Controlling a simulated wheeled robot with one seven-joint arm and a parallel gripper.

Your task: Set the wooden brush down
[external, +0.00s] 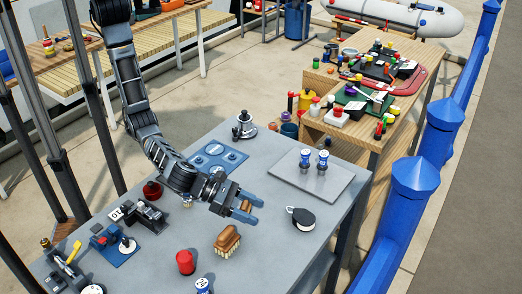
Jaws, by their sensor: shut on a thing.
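My gripper (257,211) is over the grey table, with its two blue fingers pointing right. It is shut on a small brown wooden thing (246,206), which I take to be the wooden brush; the fingers hide most of it. I cannot tell how far above the tabletop it is. Another brown wooden brush (228,241) with pale bristles stands on the table just below and left of my gripper, apart from the fingers.
Bare tabletop lies right of the brush.

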